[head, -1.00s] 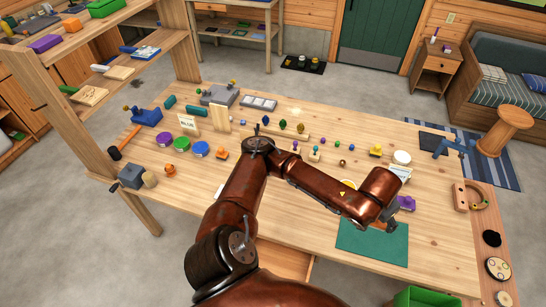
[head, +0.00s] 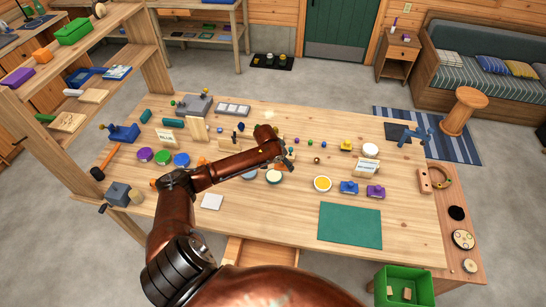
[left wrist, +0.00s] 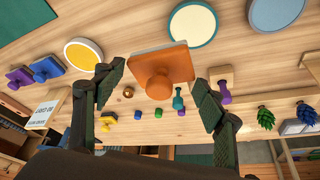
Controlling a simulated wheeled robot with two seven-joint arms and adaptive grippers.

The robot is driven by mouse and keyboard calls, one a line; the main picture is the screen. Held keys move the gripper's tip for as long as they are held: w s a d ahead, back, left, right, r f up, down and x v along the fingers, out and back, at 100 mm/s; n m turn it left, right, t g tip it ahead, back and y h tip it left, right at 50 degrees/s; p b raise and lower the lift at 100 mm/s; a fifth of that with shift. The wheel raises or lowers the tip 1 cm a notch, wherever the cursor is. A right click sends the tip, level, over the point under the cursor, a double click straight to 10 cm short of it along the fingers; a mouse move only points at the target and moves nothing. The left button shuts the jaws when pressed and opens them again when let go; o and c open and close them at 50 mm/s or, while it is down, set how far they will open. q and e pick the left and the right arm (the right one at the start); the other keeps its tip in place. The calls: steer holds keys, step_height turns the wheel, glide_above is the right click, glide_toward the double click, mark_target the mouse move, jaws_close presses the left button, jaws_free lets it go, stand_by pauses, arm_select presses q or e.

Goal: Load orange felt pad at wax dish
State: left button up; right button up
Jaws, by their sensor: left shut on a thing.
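The orange felt pad (left wrist: 170,66), a square block with a round knob, sits between the two fingers of my left gripper (left wrist: 160,88). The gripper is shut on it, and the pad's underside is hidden. In the head view my left gripper (head: 287,157) is above the table middle, and I cannot make out the pad there. Round dishes lie close by: a yellow-filled one (head: 322,184), a cream one with a teal rim (head: 274,176) and a pale blue one (head: 249,173). I cannot tell for sure which is the wax dish. My right gripper is not in view.
Blue (head: 349,187) and purple (head: 376,191) pads stand right of the yellow dish. A green mat (head: 350,225) lies at the front right. Small knobbed pieces stand behind the dishes. Purple, green and blue round tins are at the left. The table front between is mostly bare.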

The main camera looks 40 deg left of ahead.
arm_select(q)
steer(key=a, duration=0.2)
steer(key=a+f, duration=0.1)
steer(key=shift+s+a+f, duration=0.1)
steer(key=shift+s+a, duration=0.15)
steer(key=shift+s, duration=0.1)
steer(key=shift+s+a+f+b, duration=0.1)
steer(key=shift+a+f+b, duration=0.05)
steer(key=shift+f+b, duration=0.4)
steer(key=shift+a+f+b, duration=0.15)
steer(key=shift+f+b, duration=0.15)
steer(key=shift+f, duration=0.3)
step_height(320, 180, down, 3)
steer(key=b, duration=0.3)
steer(key=shift+b, duration=0.35)
steer(key=shift+f+b, duration=0.5)
steer(key=shift+b, duration=0.1)
steer(key=shift+f, duration=0.1)
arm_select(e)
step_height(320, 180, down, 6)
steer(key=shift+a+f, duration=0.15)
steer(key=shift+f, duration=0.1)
arm_select(q)
steer(key=shift+f, duration=0.2)
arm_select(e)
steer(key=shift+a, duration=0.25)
